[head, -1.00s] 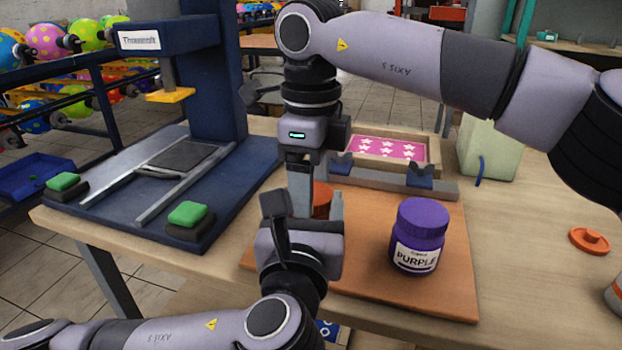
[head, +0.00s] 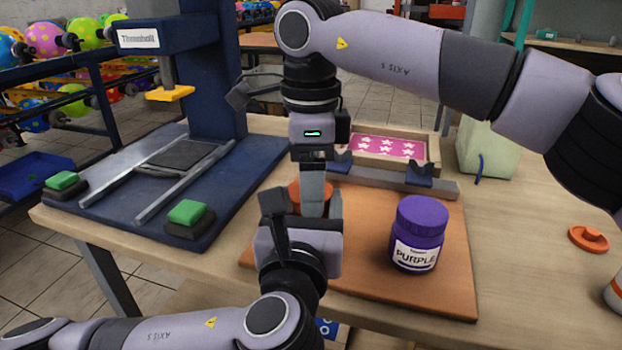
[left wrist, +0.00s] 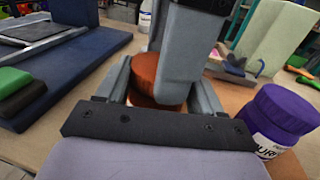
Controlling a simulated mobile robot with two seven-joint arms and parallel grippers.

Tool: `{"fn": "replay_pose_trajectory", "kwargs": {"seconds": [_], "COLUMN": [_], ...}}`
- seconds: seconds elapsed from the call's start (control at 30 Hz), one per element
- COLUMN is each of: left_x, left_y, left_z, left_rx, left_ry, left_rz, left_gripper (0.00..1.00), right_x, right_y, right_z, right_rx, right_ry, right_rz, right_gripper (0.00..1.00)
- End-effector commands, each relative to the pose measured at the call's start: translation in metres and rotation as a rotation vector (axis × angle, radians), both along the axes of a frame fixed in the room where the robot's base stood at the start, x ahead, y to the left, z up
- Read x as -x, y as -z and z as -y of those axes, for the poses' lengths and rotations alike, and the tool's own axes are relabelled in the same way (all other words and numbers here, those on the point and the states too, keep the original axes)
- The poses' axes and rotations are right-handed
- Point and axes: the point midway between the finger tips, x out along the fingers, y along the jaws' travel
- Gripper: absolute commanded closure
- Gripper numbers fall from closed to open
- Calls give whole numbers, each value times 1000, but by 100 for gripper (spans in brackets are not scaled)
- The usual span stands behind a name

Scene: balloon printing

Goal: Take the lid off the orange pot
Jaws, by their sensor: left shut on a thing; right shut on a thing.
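The orange pot (head: 296,189) stands on the brown board, mostly hidden behind my grippers. In the left wrist view its orange-brown lid (left wrist: 146,72) shows on top, with a pale band below. My left gripper (head: 303,206) is shut on the pot, with one finger on each side of it in the left wrist view. My right gripper (head: 313,192) comes down from above and is shut on the lid. Its grey fingers cover part of the lid. The lid appears to be still on the pot; no clear gap shows.
A purple pot (head: 420,235) stands on the brown board (head: 440,295), right of the grippers. An orange disc with a knob (head: 589,239) lies on the table at right. A blue press (head: 215,85) stands left. A pink star-patterned frame (head: 388,147) lies behind.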

Motion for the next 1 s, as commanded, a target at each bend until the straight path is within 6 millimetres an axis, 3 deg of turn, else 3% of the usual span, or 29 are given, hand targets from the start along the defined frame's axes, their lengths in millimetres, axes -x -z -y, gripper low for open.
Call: {"fn": "replay_pose_trajectory", "kwargs": {"seconds": [0.77,0.8,0.83,0.87,1.0], "left_x": [1,1,1,1,1], "left_y": [1,1,1,1,1], "left_z": [2,2,2,2,1], "left_rx": [0,0,0,0,0], "left_ry": [6,6,6,5,3], "left_rz": [-1,-1,-2,-1,-1], "left_gripper": [100,100,100,100,100], "right_x": [1,1,1,1,1], "right_y": [0,0,0,0,0], "right_z": [-3,-3,-3,-3,-2], "right_rx": [-8,-8,-8,-7,-5], "right_ry": [0,-1,-1,0,1], "right_rz": [-1,-1,-1,-1,-1], "right_gripper": [68,21,12,6,6]}}
